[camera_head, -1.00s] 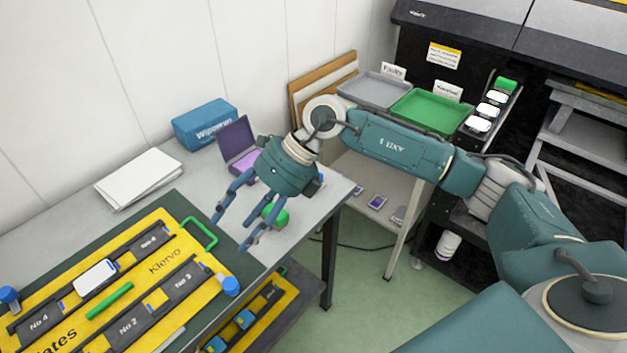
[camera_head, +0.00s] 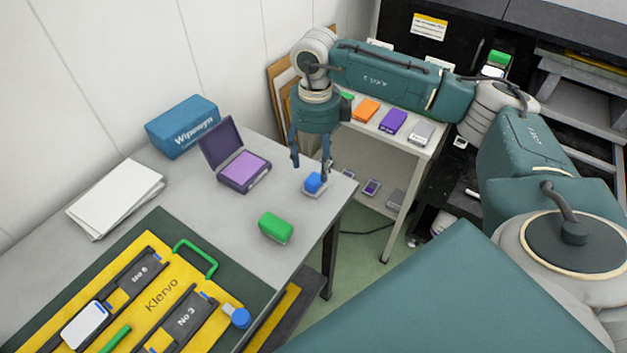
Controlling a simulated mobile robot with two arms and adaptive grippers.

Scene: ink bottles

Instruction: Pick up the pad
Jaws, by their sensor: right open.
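A small blue-topped piece with a pale flat base (camera_head: 314,186) lies near the table's right edge; it may be the pad. My right gripper (camera_head: 311,170) points straight down over it, open, with one finger at each side of its top. I cannot tell whether the fingers touch it. An open purple case (camera_head: 243,171) with a lilac pad-like surface lies to the left of the gripper, its lid raised. My left gripper is out of view.
A green block (camera_head: 275,228) lies on the grey table in front of the gripper. A blue box (camera_head: 182,127) and a white paper stack (camera_head: 116,198) stand along the wall. A yellow board (camera_head: 160,290) with a green handle fills the front left.

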